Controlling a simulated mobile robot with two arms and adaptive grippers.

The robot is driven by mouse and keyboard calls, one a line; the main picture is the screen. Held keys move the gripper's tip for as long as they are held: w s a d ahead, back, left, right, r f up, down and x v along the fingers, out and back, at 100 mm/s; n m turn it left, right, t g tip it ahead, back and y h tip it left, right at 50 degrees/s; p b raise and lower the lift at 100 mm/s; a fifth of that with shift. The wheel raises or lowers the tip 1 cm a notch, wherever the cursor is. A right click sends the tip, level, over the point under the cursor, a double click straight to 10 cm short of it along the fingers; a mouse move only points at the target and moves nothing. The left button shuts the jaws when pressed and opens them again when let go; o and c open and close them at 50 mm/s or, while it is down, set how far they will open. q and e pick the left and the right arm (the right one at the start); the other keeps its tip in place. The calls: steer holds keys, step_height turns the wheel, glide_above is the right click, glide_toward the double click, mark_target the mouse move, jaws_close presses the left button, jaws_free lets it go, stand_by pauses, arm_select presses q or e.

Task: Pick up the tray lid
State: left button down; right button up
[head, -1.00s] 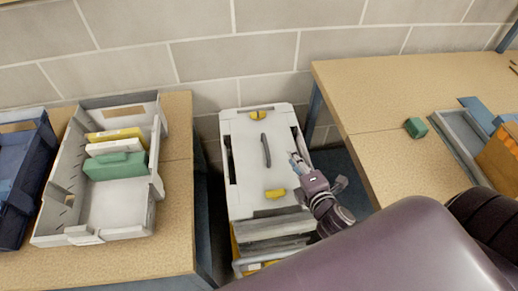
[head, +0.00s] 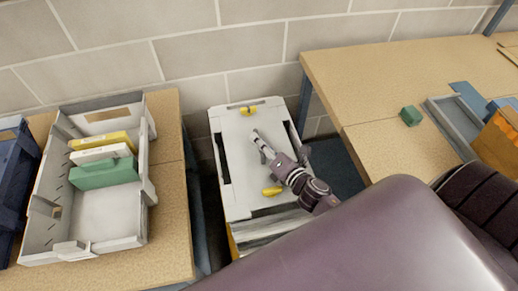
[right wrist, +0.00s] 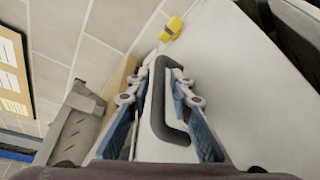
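The tray lid (head: 238,185) is a pale panel on top of a stack between the two tables. It has yellow latches at its far and near ends. Its dark bar handle (right wrist: 158,100) shows clearly in the right wrist view. My right gripper (head: 256,137) is over the lid and hides the handle in the head view. In the right wrist view its two blue-padded fingers (right wrist: 162,76) are apart, one on each side of the handle, with a gap showing. My left gripper is not in view.
A grey open tray (head: 107,215) with yellow, white and green boxes stands on the left table (head: 165,235), beside a dark blue bin (head: 15,180). The right table (head: 385,75) holds a small green block (head: 411,115) and another grey tray (head: 448,125). A block wall stands behind.

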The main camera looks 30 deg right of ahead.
steer(key=shift+w+a+f, duration=0.1)
steer(key=shift+w+f, duration=0.05)
steer(key=shift+w, duration=0.5)
steer(key=shift+s, duration=0.1)
steer(key=shift+c, duration=0.6)
jaws_close()
